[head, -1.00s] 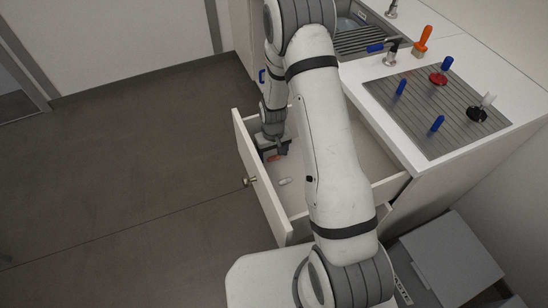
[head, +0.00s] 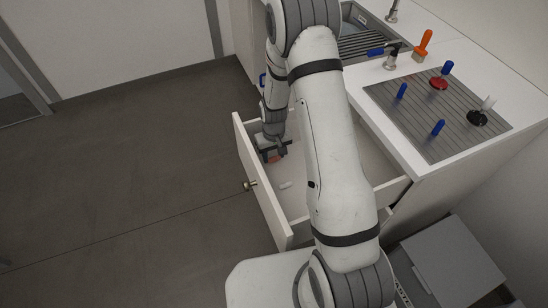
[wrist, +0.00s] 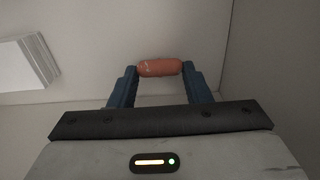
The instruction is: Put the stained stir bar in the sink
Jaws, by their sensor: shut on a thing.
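The stained stir bar (wrist: 159,68) is a small orange-red capsule. In the wrist view it lies crosswise between the two blue fingertips of my gripper (wrist: 160,72), which is shut on it. In the head view my gripper (head: 274,154) is down inside the open drawer (head: 262,185), near its far end, with the orange stir bar (head: 275,159) just showing at the fingers. The sink (head: 362,18) is a grey basin with a ribbed drainer, set in the counter at the top, partly hidden by my arm.
A white stir bar (head: 285,185) lies on the drawer floor. On the counter (head: 410,160), a grey ribbed mat (head: 425,120) holds several blue-handled, red and black items. The floor at left is clear.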

